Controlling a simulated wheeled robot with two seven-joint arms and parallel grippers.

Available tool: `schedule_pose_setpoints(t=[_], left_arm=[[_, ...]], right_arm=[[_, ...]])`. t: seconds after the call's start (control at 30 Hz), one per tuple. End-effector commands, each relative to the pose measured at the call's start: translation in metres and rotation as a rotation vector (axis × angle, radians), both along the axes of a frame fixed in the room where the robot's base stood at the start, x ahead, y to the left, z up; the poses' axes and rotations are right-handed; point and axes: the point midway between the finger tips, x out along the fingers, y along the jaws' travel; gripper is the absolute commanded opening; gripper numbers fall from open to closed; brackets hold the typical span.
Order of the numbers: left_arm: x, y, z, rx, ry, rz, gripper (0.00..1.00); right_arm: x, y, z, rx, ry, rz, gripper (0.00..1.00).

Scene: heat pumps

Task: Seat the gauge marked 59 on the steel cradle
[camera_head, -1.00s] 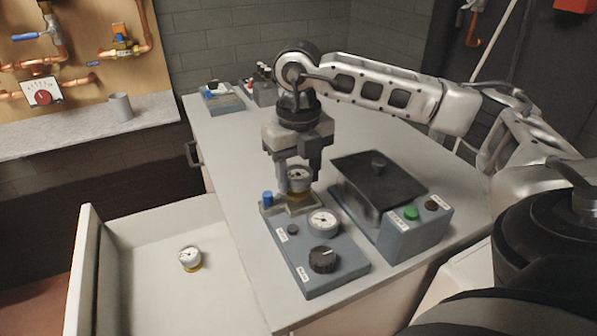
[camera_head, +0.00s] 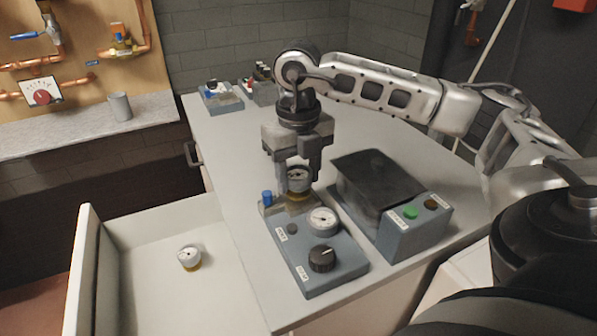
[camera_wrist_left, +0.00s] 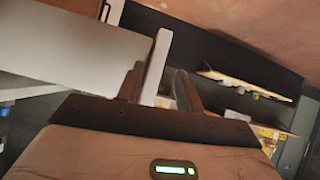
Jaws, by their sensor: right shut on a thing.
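My right gripper (camera_head: 298,172) is shut on a small gauge (camera_head: 298,183) with a white dial and brass lower part. It holds the gauge upright, right over the steel cradle (camera_head: 280,209) at the far end of a grey-blue box. Whether the gauge touches the cradle is hard to tell. A second, similar gauge (camera_head: 190,257) sits alone in the open white drawer. The numbers on both gauges are too small to read. My left gripper (camera_wrist_left: 158,85) shows only in the left wrist view; its fingers are apart, with a white panel edge showing between them.
The grey-blue box (camera_head: 335,285) carries a blue peg, a fixed dial and a black knob. Beside it stands a box (camera_head: 415,235) with a dark lid and green button. The drawer (camera_head: 140,290) is pulled out at left. Small containers (camera_head: 222,98) stand at the counter's far end.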

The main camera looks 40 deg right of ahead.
Motion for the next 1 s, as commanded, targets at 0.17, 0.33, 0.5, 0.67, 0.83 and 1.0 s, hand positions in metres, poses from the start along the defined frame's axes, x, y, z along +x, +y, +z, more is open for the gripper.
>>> schedule_pose_setpoints(t=[0.17,0.33,0.5,0.67,0.83,1.0], left_arm=[[0.0,0.0,0.0,0.0,0.001,0.0,0.36],[0.0,0.0,-0.001,0.001,0.001,-0.001,0.36],[0.0,0.0,-0.003,0.001,0.001,-0.001,0.36],[0.0,0.0,-0.005,0.0,0.001,-0.001,0.36],[0.0,0.0,-0.007,0.0,0.001,-0.001,0.36],[0.0,0.0,-0.009,0.001,0.001,-0.002,0.36]], right_arm=[[0.0,0.0,0.001,0.0,-0.003,0.0,0.18],[0.0,0.0,0.0,0.0,-0.002,0.0,0.18],[0.0,0.0,-0.002,0.0,-0.002,0.0,0.18],[0.0,0.0,-0.005,0.0,-0.002,0.0,0.18],[0.0,0.0,-0.007,0.0,-0.002,0.0,0.18],[0.0,0.0,-0.01,0.0,-0.002,0.0,0.18]])
